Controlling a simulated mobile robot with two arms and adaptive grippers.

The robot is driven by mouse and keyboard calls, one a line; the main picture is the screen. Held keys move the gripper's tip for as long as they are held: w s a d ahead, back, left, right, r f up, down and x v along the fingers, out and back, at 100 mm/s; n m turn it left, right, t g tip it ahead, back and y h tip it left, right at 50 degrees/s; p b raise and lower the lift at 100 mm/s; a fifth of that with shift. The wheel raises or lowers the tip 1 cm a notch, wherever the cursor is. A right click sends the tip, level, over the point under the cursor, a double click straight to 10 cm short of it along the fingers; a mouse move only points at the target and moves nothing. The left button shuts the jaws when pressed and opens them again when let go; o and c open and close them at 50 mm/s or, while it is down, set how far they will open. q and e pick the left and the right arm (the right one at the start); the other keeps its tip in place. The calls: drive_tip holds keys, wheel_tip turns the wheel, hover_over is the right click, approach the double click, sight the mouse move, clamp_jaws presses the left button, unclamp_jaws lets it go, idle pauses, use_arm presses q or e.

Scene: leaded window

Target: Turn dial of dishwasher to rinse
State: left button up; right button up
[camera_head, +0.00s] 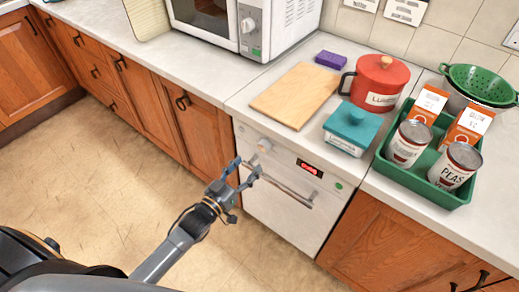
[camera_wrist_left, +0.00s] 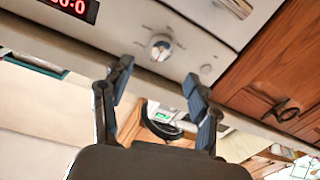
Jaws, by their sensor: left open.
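The dishwasher (camera_head: 290,205) is white and its door is shut, under the counter. Its round dial (camera_head: 265,145) sits at the left of the control panel; it also shows in the left wrist view (camera_wrist_left: 160,47). Which setting the dial points to is too small to read. A lit red display (camera_head: 309,168) is to its right. My left gripper (camera_head: 247,167) is open and empty in front of the panel, just below and left of the dial in the head view. In the left wrist view the dial appears beyond the gap between the fingertips (camera_wrist_left: 157,72), apart from them. My right gripper is not in view.
A bar handle (camera_head: 287,192) crosses the dishwasher door close to my left gripper. Wooden cabinets (camera_head: 205,135) flank it. On the counter are a cutting board (camera_head: 295,94), teal container (camera_head: 350,125), red pot (camera_head: 378,82) and green tray (camera_head: 425,187) with cans. The floor is clear.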

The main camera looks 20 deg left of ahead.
sight(262, 148)
use_arm(q)
drive_tip(key=x, duration=0.6)
drive_tip(key=shift+w, duration=0.25)
drive_tip(key=shift+w+d+f, duration=0.1)
drive_tip(key=shift+w+d, duration=0.1)
drive_tip(key=shift+w, duration=0.5)
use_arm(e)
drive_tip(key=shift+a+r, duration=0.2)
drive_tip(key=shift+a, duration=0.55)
use_arm(q)
drive_tip(key=shift+c, duration=0.5)
drive_tip(key=c, duration=1.1)
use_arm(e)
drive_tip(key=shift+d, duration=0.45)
